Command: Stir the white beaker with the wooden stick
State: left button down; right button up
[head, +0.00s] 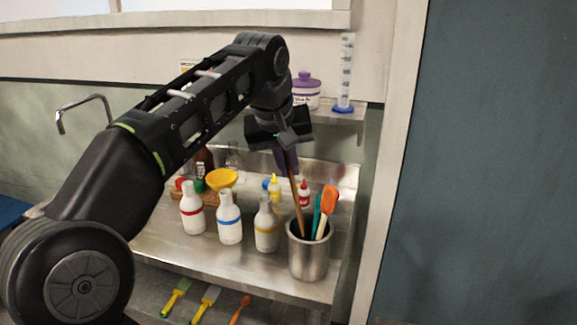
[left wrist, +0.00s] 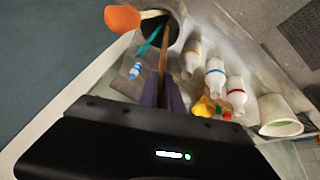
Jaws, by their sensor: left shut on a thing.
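My left gripper (head: 287,158) is shut on the upper part of the wooden stick (head: 297,190). The stick slants down, with its lower end inside the metal pot (head: 309,258), where that end is hidden. In the left wrist view my purple-grey fingers (left wrist: 163,95) close around the stick (left wrist: 163,62), which runs to the pot (left wrist: 181,12). The white beaker (left wrist: 282,112) is at the right of the left wrist view, beyond the bottles and apart from my gripper. I cannot make it out in the head view, where my arm covers part of the counter. My right gripper is not in view.
The pot also holds an orange-headed tool (head: 329,198) and a teal tool (head: 317,212). White bottles with red (head: 192,209), blue (head: 229,218) and yellow (head: 266,225) bands stand left of it. A yellow funnel (head: 221,179) is behind them. A wall shelf holds a purple-lidded jar (head: 306,92).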

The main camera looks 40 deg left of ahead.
pick_arm(q)
jog(key=shift+r, duration=0.1)
notch_tip(320, 180, up, 5)
jog(key=p, duration=0.5)
dwell(0.4)
